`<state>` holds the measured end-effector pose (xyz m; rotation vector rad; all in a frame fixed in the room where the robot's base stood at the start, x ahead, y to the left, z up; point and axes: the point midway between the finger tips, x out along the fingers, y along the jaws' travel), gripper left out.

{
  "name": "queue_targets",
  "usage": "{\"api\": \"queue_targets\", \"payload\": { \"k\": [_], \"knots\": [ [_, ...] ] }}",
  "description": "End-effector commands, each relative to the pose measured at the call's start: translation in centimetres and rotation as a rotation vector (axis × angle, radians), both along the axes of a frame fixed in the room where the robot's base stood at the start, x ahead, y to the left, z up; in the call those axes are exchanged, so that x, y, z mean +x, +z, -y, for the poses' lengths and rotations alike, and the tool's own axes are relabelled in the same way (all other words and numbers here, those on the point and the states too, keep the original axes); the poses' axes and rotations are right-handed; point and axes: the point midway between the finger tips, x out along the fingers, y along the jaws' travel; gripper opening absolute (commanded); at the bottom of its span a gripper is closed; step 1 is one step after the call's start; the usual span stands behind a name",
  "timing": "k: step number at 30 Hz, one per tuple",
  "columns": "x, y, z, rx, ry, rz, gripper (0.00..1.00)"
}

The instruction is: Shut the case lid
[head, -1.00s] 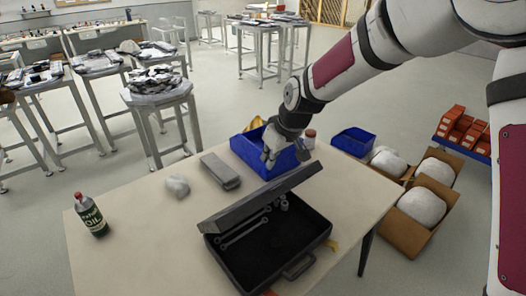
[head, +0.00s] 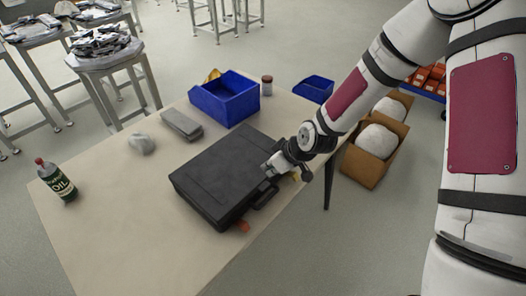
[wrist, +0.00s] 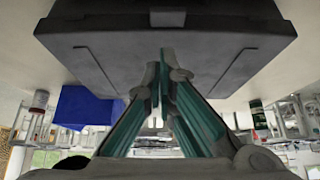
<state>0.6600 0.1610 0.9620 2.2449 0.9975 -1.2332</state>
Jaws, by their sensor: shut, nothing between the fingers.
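The black case (head: 225,170) lies on the table with its lid (head: 232,158) down over the base, and no gap is plain in the head view. Its handle (head: 265,194) faces the front right edge. The case also fills the top of the wrist view (wrist: 165,50). My gripper (head: 288,165) is at the case's right front edge, close to the lid. Its fingers (wrist: 160,75) are together and empty. I cannot tell whether the fingertips touch the case. The tools inside are hidden.
A blue bin (head: 225,103), a grey block (head: 182,125), a pale lump (head: 141,144) and an oil bottle (head: 57,181) stand on the table (head: 110,225). A red-orange item (head: 242,226) lies by the case. Boxes (head: 368,165) stand on the floor at right.

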Motion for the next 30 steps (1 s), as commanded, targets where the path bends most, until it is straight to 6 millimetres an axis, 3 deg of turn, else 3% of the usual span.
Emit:
{"api": "queue_targets", "payload": {
  "k": [6,15,30],
  "knots": [
    [-1.1,-4.1,1.0,0.096,-0.003,0.075,0.00],
    [-1.4,-7.3,1.5,0.106,0.003,0.094,0.00],
    [-1.5,-8.6,1.7,0.104,0.000,0.094,0.00]
  ]
}}
